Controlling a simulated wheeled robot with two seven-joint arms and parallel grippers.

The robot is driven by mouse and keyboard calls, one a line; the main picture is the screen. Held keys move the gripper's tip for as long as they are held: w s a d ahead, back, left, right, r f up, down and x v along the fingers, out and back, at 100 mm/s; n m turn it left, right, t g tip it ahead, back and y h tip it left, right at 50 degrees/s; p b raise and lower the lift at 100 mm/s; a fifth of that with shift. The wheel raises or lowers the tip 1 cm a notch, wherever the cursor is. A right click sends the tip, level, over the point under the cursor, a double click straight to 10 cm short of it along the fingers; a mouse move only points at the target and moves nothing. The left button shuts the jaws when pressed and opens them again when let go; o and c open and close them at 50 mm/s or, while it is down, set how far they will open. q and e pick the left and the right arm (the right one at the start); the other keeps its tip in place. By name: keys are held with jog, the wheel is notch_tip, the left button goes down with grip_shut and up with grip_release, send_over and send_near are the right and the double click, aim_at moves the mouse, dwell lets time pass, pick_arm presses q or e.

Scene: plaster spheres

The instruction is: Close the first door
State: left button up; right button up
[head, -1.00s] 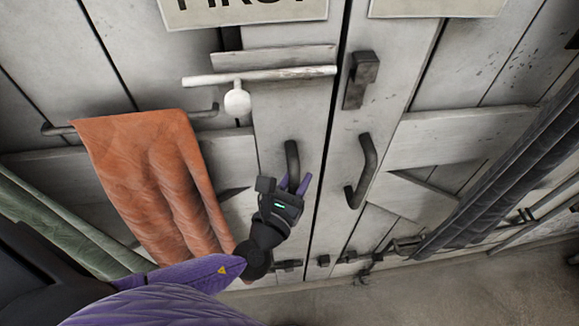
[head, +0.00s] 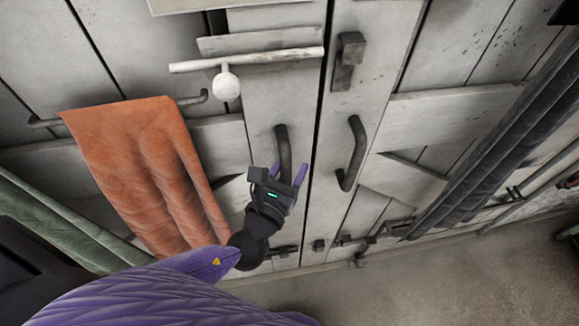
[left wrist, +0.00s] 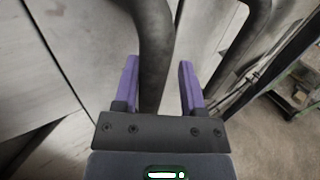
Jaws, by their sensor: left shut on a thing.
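The first door (head: 270,108) is a pale, weathered plank door in the left half of the head view. Its dark curved handle (head: 283,145) is near its right edge. My left gripper (head: 288,172), with purple fingers, is shut on the lower part of this handle. In the left wrist view the handle (left wrist: 156,45) passes between the two fingers (left wrist: 160,78). A narrow dark seam separates this door from the door on the right (head: 372,85). My right gripper is out of view.
A second curved handle (head: 355,155) is on the right door, close to my left gripper. An orange cloth (head: 140,165) hangs from a rail on the left. Dark rolled fabric (head: 490,145) leans on the right. Bare floor (head: 470,270) lies at lower right.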

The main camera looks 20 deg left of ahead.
pick_arm(q)
jog(key=shift+s, duration=0.45)
jog(key=s, duration=0.9)
jog(key=shift+a+b, duration=0.25)
jog(key=shift+b, duration=0.15)
jog(key=s+a+f+n+g+y+b, duration=0.1)
jog(key=s+a+f+n+g+b, duration=0.25)
jog(key=f, duration=0.65)
jog(key=s+a+f+n+g+y, duration=0.15)
jog(key=f+n+g, duration=0.25)
jog(key=f+n, duration=0.45)
jog(key=s+a+f+n+g+y+b, duration=0.2)
jog(key=a+f+n+g, duration=0.15)
jog(key=f, duration=0.75)
jog(key=s+d+f+n+g+h+b, duration=0.3)
jog(key=s+f+n+g, duration=0.3)
jog(key=s+f+n, duration=0.7)
jog(key=s+d+n+b, duration=0.1)
jog(key=s+n, duration=0.2)
jog(key=n, duration=0.2)
